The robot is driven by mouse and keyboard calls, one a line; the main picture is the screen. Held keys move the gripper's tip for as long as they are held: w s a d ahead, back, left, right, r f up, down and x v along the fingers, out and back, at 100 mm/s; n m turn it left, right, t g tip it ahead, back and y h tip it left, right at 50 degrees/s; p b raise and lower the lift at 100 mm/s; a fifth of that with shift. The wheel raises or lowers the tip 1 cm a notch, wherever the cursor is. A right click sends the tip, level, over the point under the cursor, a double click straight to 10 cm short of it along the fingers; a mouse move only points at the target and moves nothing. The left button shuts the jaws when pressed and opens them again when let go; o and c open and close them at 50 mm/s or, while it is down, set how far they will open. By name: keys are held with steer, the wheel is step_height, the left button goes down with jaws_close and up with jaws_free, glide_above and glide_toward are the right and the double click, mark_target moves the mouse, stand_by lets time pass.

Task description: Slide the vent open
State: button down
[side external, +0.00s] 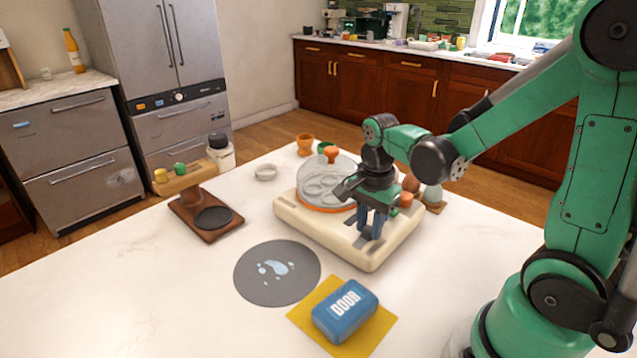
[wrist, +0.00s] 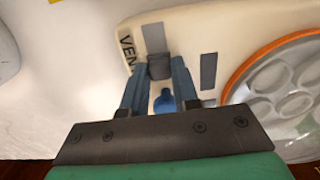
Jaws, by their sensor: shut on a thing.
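The cream appliance base (side external: 300,215) stands on the white counter. In the wrist view its top (wrist: 226,35) carries a partly hidden label (wrist: 127,50) reading "VEN". Beside the label is a grey strip (wrist: 154,37) with a dark vent slider tab (wrist: 160,69) at its near end. My gripper (side external: 373,236) points down at the base's front right part. In the wrist view my gripper (wrist: 159,66) has its blue fingers shut on the tab, one on each side. A small blue piece (wrist: 165,101) shows between the fingers. In the side view the fingers hide the tab.
A clear dome (side external: 322,180) with an orange rim and knob sits on the base, beside my gripper. A grey disc (side external: 255,287) and a wooden stand (side external: 187,214) are left. Eggs (side external: 433,194) stand behind right.

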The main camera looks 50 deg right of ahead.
stand_by(0.4)
steer(key=shift+a, duration=1.45)
steer(key=c, duration=0.6)
jaws_free()
steer(key=shift+c, duration=0.2)
steer(key=shift+r, duration=0.1)
steer(key=shift+r, duration=2.7)
